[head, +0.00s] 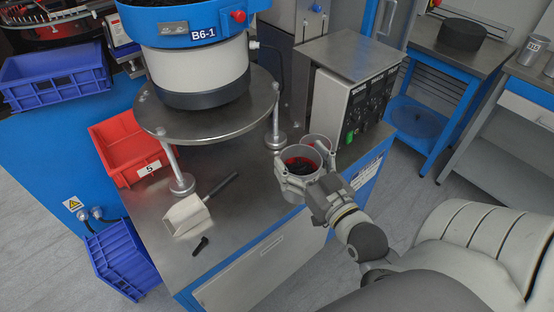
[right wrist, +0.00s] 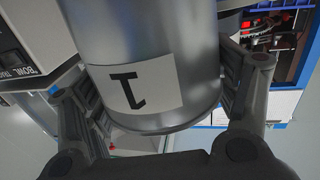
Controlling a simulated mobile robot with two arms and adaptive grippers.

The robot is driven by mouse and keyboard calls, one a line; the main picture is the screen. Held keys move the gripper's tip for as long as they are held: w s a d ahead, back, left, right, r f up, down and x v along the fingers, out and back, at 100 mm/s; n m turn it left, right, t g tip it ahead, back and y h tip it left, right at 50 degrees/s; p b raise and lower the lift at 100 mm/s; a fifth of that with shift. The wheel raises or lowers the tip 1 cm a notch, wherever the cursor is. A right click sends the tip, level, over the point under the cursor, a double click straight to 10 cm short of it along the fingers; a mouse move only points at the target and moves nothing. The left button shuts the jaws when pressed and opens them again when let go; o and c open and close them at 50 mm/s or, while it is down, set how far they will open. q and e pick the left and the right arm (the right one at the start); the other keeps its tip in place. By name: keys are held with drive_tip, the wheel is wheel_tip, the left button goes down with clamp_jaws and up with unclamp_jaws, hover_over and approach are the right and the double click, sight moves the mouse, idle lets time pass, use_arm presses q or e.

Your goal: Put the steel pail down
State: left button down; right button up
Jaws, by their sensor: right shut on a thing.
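A steel pail (head: 291,184) with dark and red contents is held upright at the front right edge of the steel-topped bench (head: 245,215). My right gripper (head: 306,172) is shut on it, with one finger on each side of its wall. In the right wrist view the pail (right wrist: 150,40) fills the middle and bears a white label with a dark mark. Whether its base touches the bench top is hidden. A second round vessel (head: 318,139) with red inside shows just behind the pail. My left gripper is not in view.
A grey control box (head: 350,90) stands behind the pail. The round platform under the B6-1 bowl (head: 215,125) rises to the left on legs. A metal scoop (head: 187,215) and a small black part (head: 200,246) lie at the front left. A red bin (head: 120,165) is farther left.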

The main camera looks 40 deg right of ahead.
sight(289, 158)
drive_tip(key=w+f, duration=0.1)
drive_tip(key=w, duration=0.3)
drive_tip(key=w+f, duration=0.1)
drive_tip(key=w, duration=0.2)
drive_tip(key=shift+w+d+f, duration=0.1)
drive_tip(key=shift+d+f, duration=0.1)
drive_tip(key=shift+f, duration=0.1)
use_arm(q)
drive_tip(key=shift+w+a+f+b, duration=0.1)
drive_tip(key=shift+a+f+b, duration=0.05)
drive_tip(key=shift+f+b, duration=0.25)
use_arm(e)
drive_tip(key=w+f, duration=0.5)
drive_tip(key=f, duration=0.4)
drive_tip(key=shift+f, duration=0.2)
drive_tip(key=o, duration=1.8)
drive_tip(key=shift+f, duration=0.2)
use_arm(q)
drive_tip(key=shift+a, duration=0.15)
use_arm(e)
drive_tip(key=shift+o, duration=1.2)
drive_tip(key=shift+s, duration=0.1)
drive_tip(key=shift+r, duration=0.15)
